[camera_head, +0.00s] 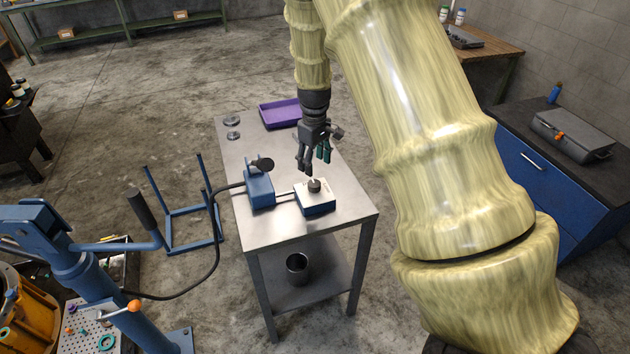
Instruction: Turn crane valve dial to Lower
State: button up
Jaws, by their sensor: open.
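The crane valve dial (314,185) is a small dark knob on a white-topped blue box (317,204). The box sits on the metal table near its front edge. The markings around the dial are too small to read, so its setting cannot be told. My gripper (314,167) points down above and slightly behind the dial, its fingers open and empty. The fingertips look close to the knob, but whether they touch it cannot be told. A blue pump unit (260,188) with a black knob stands left of the box and is joined to it by a short pipe.
A purple tray (280,113) and small metal discs (232,128) lie at the table's back. A black hose (190,284) runs from the pump unit to the blue crane (85,270) at left. A dark pot (297,265) stands on the lower shelf. The front right tabletop (355,212) is clear.

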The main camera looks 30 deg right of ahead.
aim_at(315, 183)
jog(key=shift+f+p, duration=1.15)
jog(key=shift+f, duration=3.15)
jog(key=c, duration=1)
